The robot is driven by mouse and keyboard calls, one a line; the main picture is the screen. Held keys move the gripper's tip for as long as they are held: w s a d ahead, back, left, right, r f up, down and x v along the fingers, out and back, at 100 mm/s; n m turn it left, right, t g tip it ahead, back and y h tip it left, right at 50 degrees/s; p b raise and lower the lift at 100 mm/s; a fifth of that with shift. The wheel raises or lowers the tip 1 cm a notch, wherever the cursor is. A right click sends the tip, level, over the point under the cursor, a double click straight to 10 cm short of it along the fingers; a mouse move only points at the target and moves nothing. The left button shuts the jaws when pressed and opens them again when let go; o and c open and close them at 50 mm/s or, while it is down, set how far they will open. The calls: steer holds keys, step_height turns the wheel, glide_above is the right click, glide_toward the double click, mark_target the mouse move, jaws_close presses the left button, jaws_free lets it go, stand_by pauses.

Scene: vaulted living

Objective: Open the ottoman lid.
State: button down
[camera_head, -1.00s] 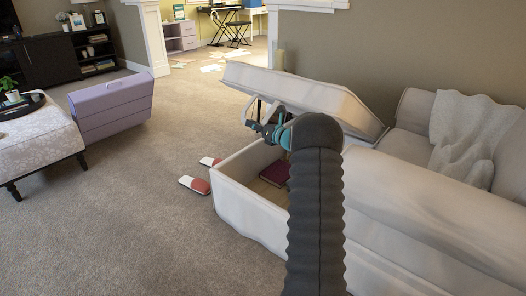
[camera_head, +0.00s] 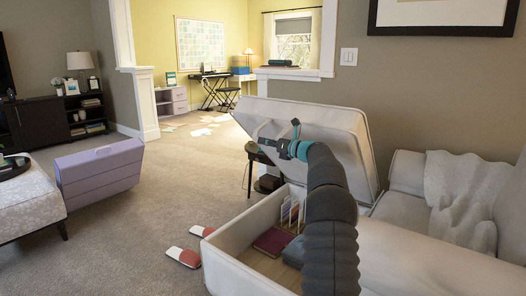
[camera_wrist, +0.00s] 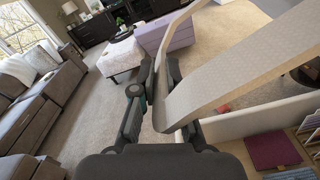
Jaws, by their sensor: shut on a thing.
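The ottoman lid (camera_head: 335,128) is pale and stands tilted up steeply, hinged on the far side of the ottoman box (camera_head: 232,238). In the wrist view the lid's patterned underside (camera_wrist: 240,72) runs up to the right from between my fingers. My gripper (camera_head: 268,144) is shut on the free edge of the lid, on its left part. It also shows in the wrist view (camera_wrist: 162,82), one finger on each side of the lid edge. The open box holds a maroon book (camera_head: 272,241), a dark blue-grey item (camera_head: 294,250) and an upright rack (camera_head: 292,210). My arm hides part of the box.
A grey sofa with a throw (camera_head: 455,195) adjoins the ottoman on the right. Red-and-white slippers (camera_head: 184,257) lie on the carpet to the left. A purple chest (camera_head: 100,175) and a patterned bench (camera_head: 28,205) stand farther left.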

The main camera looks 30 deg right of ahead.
steer(key=shift+w+r, duration=0.1)
steer(key=shift+r, duration=0.25)
steer(key=shift+d, duration=0.1)
steer(key=c, duration=1.2)
jaws_free()
steer(key=shift+d, duration=0.1)
steer(key=v, duration=1.2)
